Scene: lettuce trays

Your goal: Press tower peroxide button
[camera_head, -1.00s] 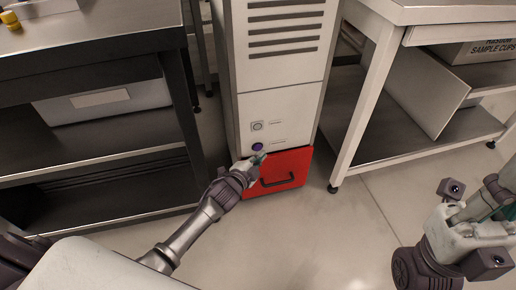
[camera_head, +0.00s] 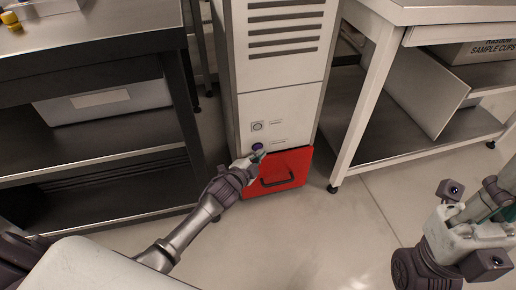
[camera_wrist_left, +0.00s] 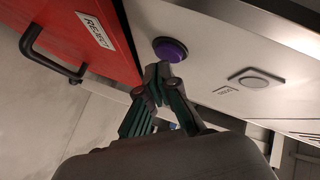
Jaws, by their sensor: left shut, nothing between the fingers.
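The white tower (camera_head: 278,85) stands at the centre of the head view. Low on its front is a purple round button (camera_head: 257,147), with a grey button (camera_head: 257,126) above it. In the left wrist view the purple button (camera_wrist_left: 170,49) sits between the red drawer and the grey button (camera_wrist_left: 256,78). My left gripper (camera_head: 259,157) is shut and empty. Its tips (camera_wrist_left: 158,72) are just short of or at the purple button's edge; I cannot tell if they touch. My right gripper (camera_head: 480,235) is at the lower right, and its fingers are not clear.
A red drawer (camera_head: 293,167) with a black handle, marked REJECT in the wrist view, is below the buttons. A dark shelf table (camera_head: 95,135) stands left and a pale metal bench (camera_head: 352,120) right. Open floor (camera_head: 320,235) lies in front of the tower.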

